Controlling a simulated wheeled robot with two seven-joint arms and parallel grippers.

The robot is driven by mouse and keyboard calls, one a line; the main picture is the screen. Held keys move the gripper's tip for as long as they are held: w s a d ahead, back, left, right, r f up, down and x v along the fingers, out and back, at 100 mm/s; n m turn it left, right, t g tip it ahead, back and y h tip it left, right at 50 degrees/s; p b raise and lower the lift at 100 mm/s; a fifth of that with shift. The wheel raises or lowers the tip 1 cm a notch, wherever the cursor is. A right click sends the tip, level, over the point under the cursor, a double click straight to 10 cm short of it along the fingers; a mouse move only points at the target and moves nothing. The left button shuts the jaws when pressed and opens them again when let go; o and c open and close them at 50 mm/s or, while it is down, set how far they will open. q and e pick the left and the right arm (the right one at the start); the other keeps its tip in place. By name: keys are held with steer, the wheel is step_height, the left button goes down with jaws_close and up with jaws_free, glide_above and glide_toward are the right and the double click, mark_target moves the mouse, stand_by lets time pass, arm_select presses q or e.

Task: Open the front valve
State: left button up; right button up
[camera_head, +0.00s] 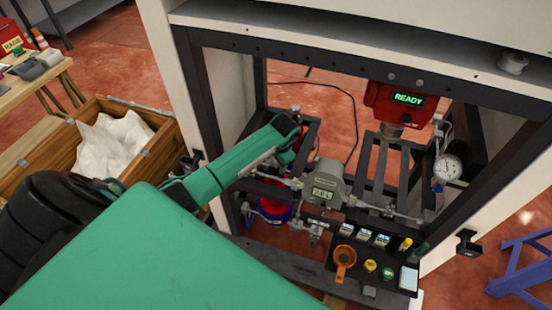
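My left gripper (290,136) comes in from the left and reaches into the dispenser frame, over the dark rack at its left side. Its fingers are seen from behind and partly hidden, so whether they are open or shut cannot be told. A grey meter (326,184) with a lit display sits on the pipe line to the right of the gripper. A metal pipe fitting (316,229) is below the meter, at the front. A red and blue round part (275,208) is below the gripper, partly covered. Which part is the front valve is not clear. My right gripper is not in view.
A red unit (398,104) reading READY hangs at the upper right, with a dial gauge (447,168) beside it. A dark panel (372,272) with an orange ring-shaped piece (344,259) and small coloured items is at the front. A wooden crate (160,116) stands left.

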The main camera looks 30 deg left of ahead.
arm_select(q)
steer(key=m+t, duration=0.1)
steer(key=m, duration=0.5)
steer(key=shift+s+f+h+b, duration=0.1)
steer(key=shift+h+b, duration=0.2)
steer(key=shift+h, duration=0.1)
steer(key=m, duration=0.3)
steer(key=shift+m+t+h+b, duration=0.3)
steer(key=shift+m+b, duration=0.05)
steer(key=shift+m, duration=1.15)
